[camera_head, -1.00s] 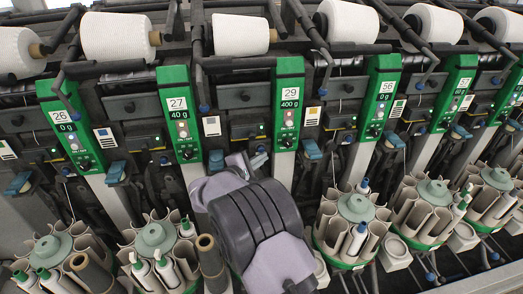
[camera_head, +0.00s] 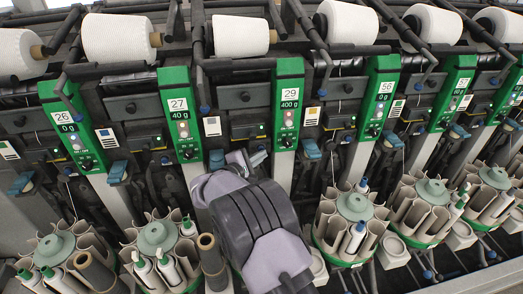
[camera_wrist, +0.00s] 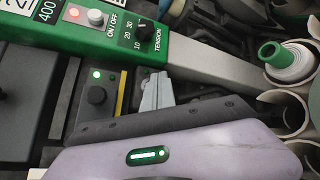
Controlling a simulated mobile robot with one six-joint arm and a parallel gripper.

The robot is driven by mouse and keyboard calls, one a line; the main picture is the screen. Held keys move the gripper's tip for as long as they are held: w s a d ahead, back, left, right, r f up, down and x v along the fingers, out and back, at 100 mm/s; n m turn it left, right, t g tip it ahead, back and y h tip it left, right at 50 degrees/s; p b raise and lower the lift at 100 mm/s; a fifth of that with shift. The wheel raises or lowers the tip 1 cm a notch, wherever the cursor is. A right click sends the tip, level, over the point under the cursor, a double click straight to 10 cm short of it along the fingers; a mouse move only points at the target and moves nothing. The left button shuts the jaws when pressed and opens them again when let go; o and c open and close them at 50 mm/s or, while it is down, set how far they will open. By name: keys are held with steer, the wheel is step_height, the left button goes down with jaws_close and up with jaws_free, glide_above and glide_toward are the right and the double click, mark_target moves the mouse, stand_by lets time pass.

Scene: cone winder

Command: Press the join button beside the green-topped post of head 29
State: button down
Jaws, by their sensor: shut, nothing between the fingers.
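The post of head 29 (camera_head: 287,112) has a green panel with a display reading 400. It runs across the top of the wrist view (camera_wrist: 170,58), with a pale button, a red light and a tension knob. Beside it, left of the post in the head view, is a dark box with a yellow edge. My gripper (camera_head: 259,158) is shut and empty, in front of the machine just left of the post. Its grey fingertips (camera_wrist: 157,88) appear right of the black button, apart from it in the picture.
Blue levers (camera_head: 312,150) stick out beside the posts. Round bobbin magazines (camera_head: 355,207) stand below, and white cones (camera_head: 240,36) sit above. A green-tipped bobbin (camera_wrist: 285,60) shows in the wrist view.

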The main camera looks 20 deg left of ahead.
steer(key=shift+w+a, duration=0.1)
steer(key=shift+w, duration=0.05)
stand_by(0.5)
steer(key=shift+s+d+p, duration=0.5)
steer(key=shift+s+p, duration=0.25)
steer(key=shift+p, duration=0.15)
steer(key=s+d+p, duration=0.1)
steer(key=s+p, duration=0.1)
steer(key=s+d+p, duration=0.1)
steer(key=s, duration=0.1)
steer(key=shift+s+d, duration=0.1)
steer(key=shift+d, duration=0.2)
stand_by(0.3)
